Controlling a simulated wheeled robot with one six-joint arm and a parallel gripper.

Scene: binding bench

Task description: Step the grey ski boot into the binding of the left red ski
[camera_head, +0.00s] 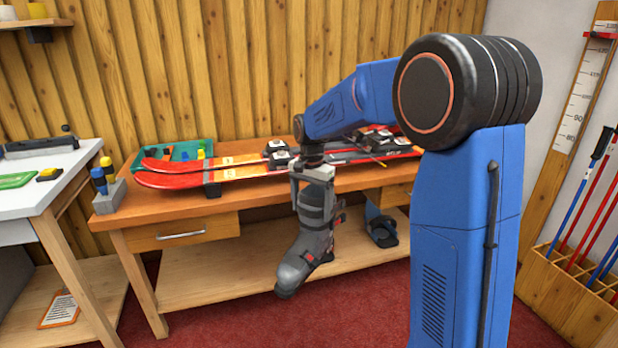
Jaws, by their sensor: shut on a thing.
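The grey ski boot (313,232) hangs in front of the wooden bench, toe pointing down and to the left, clear of the floor and of the skis. My gripper (312,177) is shut on the top of the boot. Two red skis (195,177) lie side by side on the bench, tips to the left. One black and silver binding (279,152) shows just behind my wrist. Another binding (375,140) shows farther right. My arm hides part of the skis between them.
The bench (140,212) has a drawer and a lower shelf, where a dark blue boot-like item (380,226) sits. A grey block with bottles (108,195) stands at the bench's left end. A white table (40,190) is at left, a pole rack (570,285) at right.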

